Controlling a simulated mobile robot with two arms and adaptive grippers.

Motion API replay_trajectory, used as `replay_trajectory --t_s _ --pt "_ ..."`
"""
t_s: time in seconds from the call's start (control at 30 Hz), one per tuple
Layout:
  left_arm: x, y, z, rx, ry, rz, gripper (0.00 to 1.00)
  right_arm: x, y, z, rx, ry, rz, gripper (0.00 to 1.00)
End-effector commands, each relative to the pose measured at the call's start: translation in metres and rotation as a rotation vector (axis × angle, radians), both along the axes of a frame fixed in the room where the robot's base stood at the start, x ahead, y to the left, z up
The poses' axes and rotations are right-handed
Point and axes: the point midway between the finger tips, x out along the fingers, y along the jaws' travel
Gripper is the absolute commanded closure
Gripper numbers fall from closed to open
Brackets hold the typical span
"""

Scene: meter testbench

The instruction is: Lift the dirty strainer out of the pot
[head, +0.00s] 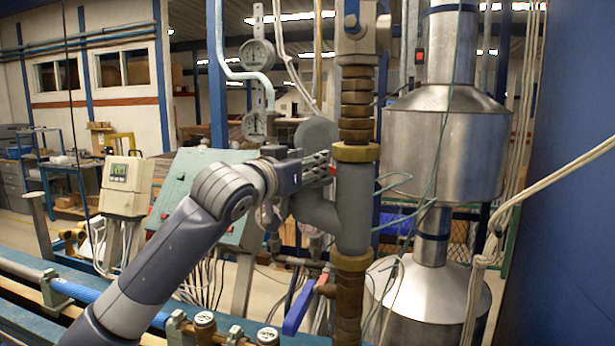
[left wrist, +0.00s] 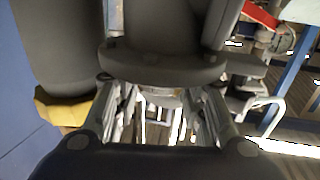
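The pot appears to be the grey branched pipe body (head: 354,205) on the vertical pipe, with a slanted branch (head: 316,208) on its left. My left gripper (head: 322,166) is at the upper left of this branch, close to the pipe. In the left wrist view its two fingers (left wrist: 163,108) stand apart, below a wide grey round flange (left wrist: 185,68). A small pale rounded part with a brownish patch (left wrist: 160,93) shows between the fingers; I cannot tell whether it is the strainer. No contact with it is visible. My right gripper is out of view.
A grey disc (head: 317,134) sits just behind my left gripper. A blue-handled lever (head: 299,308) is below the branch. Gauges (head: 257,55) stand upper left, a green control panel (head: 188,192) left, and large metal vessels (head: 446,140) right. Loose cables hang nearby.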

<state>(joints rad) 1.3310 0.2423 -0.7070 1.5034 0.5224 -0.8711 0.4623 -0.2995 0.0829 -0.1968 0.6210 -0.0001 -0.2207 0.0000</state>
Motion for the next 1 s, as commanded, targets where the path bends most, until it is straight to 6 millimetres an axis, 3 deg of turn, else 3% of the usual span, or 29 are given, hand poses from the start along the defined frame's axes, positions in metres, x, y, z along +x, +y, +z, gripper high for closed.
replay_trajectory --t_s 0.03,0.1,0.47,0.9,1.0 --pt "0.000 0.000 0.000 0.000 0.000 0.000 0.81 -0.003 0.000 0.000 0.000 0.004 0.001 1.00" --pt "0.000 0.000 0.000 0.000 0.000 0.001 0.93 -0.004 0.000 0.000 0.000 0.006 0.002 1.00" --pt "0.000 0.000 0.006 -0.001 -0.002 0.001 0.93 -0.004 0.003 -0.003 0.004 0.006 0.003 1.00" --pt "-0.001 0.000 0.084 -0.003 -0.003 0.001 0.93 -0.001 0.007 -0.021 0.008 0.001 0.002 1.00" --pt "0.000 0.000 0.094 -0.001 -0.002 0.000 0.93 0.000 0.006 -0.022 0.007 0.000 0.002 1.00"
